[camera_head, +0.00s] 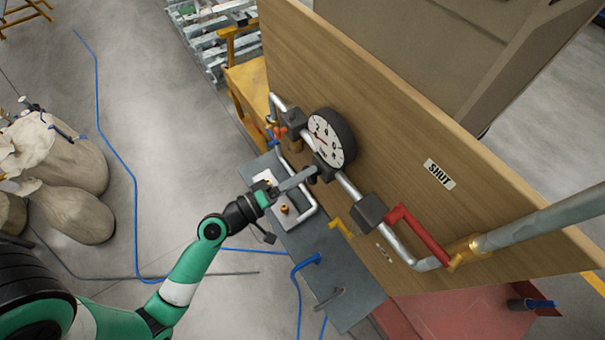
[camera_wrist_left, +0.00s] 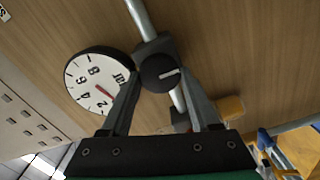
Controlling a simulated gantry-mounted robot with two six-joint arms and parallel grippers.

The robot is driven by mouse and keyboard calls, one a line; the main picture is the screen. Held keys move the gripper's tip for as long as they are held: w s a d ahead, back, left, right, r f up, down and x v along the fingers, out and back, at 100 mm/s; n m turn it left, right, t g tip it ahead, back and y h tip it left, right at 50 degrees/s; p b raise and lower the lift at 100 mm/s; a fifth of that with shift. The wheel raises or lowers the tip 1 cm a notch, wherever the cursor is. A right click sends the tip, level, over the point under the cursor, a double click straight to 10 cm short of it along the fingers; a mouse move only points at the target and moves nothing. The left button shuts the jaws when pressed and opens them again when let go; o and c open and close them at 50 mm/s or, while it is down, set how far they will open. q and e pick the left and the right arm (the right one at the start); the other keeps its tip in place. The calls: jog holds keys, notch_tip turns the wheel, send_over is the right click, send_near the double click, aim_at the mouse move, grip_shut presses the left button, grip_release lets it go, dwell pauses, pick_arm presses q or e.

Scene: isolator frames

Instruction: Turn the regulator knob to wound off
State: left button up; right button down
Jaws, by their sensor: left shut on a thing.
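The regulator is a dark block on a metal pipe fixed to a wooden panel. Its round black knob (camera_wrist_left: 158,73) faces the left wrist camera, with a white line pointing right in that view. My left gripper (camera_head: 309,176) reaches in from the left and is shut on the knob, one finger on each side; its fingers also show in the wrist view (camera_wrist_left: 160,85). The fingers partly hide the knob in the head view. A round white gauge (camera_head: 326,141) with a red needle sits beside the regulator; it also shows in the wrist view (camera_wrist_left: 96,82). My right gripper is not in view.
Right along the pipe are a valve with a red handle (camera_head: 414,232) and a "SHUT" label (camera_head: 439,174) on the wooden panel (camera_head: 400,120). A yellow handle (camera_head: 341,228) is below. A grey bench top (camera_head: 335,265) lies under the pipework. Sacks (camera_head: 75,170) stand at far left.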

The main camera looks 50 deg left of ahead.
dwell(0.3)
pick_arm(q)
jog(key=o, duration=1.3)
